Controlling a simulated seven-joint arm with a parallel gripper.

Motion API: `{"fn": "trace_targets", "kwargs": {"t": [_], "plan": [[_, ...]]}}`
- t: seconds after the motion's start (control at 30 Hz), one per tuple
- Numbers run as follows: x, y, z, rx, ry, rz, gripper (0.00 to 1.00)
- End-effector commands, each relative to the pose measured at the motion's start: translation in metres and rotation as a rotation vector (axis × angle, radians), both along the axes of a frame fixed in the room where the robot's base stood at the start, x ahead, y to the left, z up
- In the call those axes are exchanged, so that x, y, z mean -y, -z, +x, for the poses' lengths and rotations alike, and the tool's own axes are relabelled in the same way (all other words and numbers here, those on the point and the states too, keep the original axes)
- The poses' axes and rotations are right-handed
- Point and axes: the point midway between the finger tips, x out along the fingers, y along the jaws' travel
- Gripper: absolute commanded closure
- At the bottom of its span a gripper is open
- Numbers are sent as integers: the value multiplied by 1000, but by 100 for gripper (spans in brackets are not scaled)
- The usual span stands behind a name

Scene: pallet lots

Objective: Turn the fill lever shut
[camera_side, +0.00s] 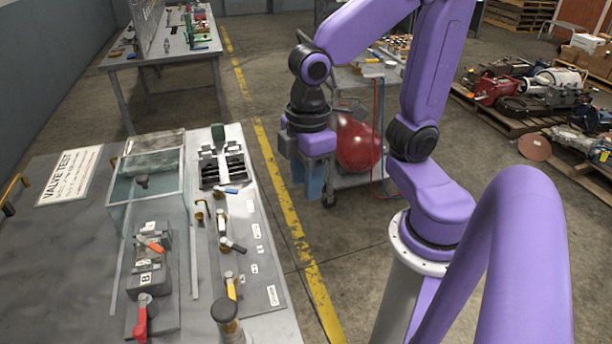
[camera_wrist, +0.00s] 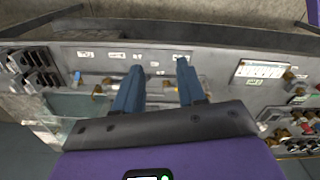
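A valve test bench (camera_side: 85,235) carries a row of small hand levers on a grey panel. They include a blue-handled lever (camera_side: 228,190), a dark-handled lever (camera_side: 234,245) and a yellow-handled lever (camera_side: 231,288). A red-handled lever (camera_side: 141,318) and an orange-handled lever (camera_side: 152,245) are on the blocks to the left. The label text is too small to read, so I cannot tell which is the fill lever. My gripper (camera_side: 307,184) is raised to the right of the bench. In the wrist view its blue fingers (camera_wrist: 159,66) are apart and empty, with the panel beyond them.
A clear-walled tank (camera_side: 146,185) stands on the bench beside the panel. A cart (camera_side: 350,84) with a red round tank (camera_side: 358,140) is behind my gripper. Pallets of machine parts (camera_side: 535,88) are at right. Floor with a yellow line (camera_side: 270,160) lies between.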

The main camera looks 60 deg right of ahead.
Motion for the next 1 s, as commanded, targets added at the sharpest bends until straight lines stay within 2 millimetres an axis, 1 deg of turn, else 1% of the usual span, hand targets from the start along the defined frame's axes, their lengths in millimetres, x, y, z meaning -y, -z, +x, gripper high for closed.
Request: {"fn": "trace_targets", "kwargs": {"t": [0.17,0.27,0.37,0.47,0.67,0.87,1.0], "plan": [[-1,0,4,-1,10,-1,60],[-3,-2,16,-1,43,-1,60],[-5,-5,37,-3,101,-4,60],[-6,-8,63,-4,173,-4,60],[-3,-13,114,-8,314,-8,60],[9,-16,162,-11,456,-10,60],[22,-17,193,-15,555,-12,60]]}}
